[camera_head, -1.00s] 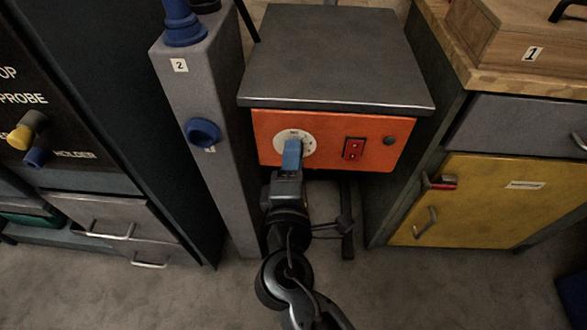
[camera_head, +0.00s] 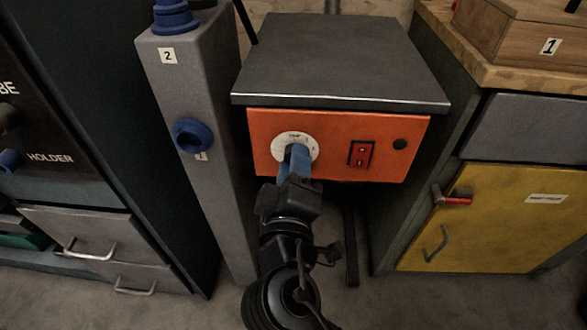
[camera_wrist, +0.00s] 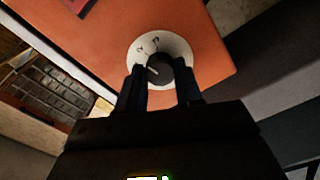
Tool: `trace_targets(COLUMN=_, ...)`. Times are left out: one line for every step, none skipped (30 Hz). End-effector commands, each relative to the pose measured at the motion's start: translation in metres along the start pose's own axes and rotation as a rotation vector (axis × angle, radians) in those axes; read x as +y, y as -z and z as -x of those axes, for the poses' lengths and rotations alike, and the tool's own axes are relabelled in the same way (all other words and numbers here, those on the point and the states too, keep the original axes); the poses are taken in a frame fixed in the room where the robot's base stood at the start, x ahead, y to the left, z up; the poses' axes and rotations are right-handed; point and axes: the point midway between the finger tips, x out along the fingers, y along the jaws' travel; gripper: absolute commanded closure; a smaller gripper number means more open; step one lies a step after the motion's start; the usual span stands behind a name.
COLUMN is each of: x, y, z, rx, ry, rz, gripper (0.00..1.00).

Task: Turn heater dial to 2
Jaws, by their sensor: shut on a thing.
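The heater (camera_head: 337,147) is an orange-fronted box with a dark grey top, in the middle of the head view. Its dial has a white round plate (camera_head: 306,146) at the left of the orange front. In the wrist view the dial's dark knob (camera_wrist: 160,69) shows a pale pointer line, with small marks on the white plate (camera_wrist: 160,42); I cannot read them surely. My gripper (camera_head: 296,163), with blue fingers, is at the dial. In the wrist view my gripper (camera_wrist: 161,84) has one finger on each side of the knob and is shut on it. The fingers hide part of the plate.
A red switch (camera_head: 361,154) and a black button (camera_head: 400,144) sit right of the dial. A grey post (camera_head: 190,95) with blue fittings stands close on the left. A yellow cabinet door (camera_head: 470,220) with a red-tipped handle is on the right.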

Motion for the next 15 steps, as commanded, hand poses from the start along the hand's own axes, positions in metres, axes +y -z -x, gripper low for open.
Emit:
trace_targets(x=-0.0016, y=-0.0019, z=0.0000, rx=-0.004, ry=0.002, rz=-0.003, gripper=0.95)
trace_targets(x=-0.0015, y=-0.0019, z=0.0000, rx=-0.004, ry=0.002, rz=-0.005, gripper=0.95)
trace_targets(x=-0.0014, y=-0.0018, z=0.0000, rx=-0.004, ry=0.002, rz=-0.007, gripper=0.95)
trace_targets(x=-0.0013, y=-0.0018, z=0.0000, rx=-0.004, ry=0.002, rz=-0.007, gripper=0.95)
trace_targets(x=-0.0013, y=-0.0017, z=0.0000, rx=-0.004, ry=0.003, rz=-0.008, gripper=0.95)
trace_targets(x=-0.0013, y=-0.0017, z=0.0000, rx=-0.004, ry=0.003, rz=-0.008, gripper=0.95)
trace_targets(x=-0.0012, y=-0.0017, z=0.0000, rx=-0.005, ry=0.003, rz=-0.008, gripper=0.95)
trace_targets(x=-0.0012, y=-0.0017, z=0.0000, rx=-0.005, ry=0.003, rz=-0.007, gripper=0.95)
trace_targets(x=-0.0013, y=-0.0018, z=0.0000, rx=-0.005, ry=0.003, rz=-0.007, gripper=0.95)
trace_targets(x=-0.0013, y=-0.0018, z=0.0000, rx=-0.005, ry=0.003, rz=-0.007, gripper=0.95)
trace_targets(x=-0.0013, y=-0.0018, z=0.0000, rx=-0.005, ry=0.003, rz=-0.007, gripper=0.95)
trace_targets(x=-0.0013, y=-0.0018, z=0.0000, rx=-0.005, ry=0.003, rz=-0.007, gripper=0.95)
trace_targets(x=-0.0013, y=-0.0018, z=0.0000, rx=-0.005, ry=0.003, rz=-0.007, gripper=0.95)
trace_targets(x=-0.0013, y=-0.0018, z=0.0000, rx=-0.005, ry=0.002, rz=-0.007, gripper=0.62)
trace_targets(x=-0.0013, y=-0.0017, z=0.0000, rx=-0.004, ry=0.002, rz=-0.007, gripper=0.58)
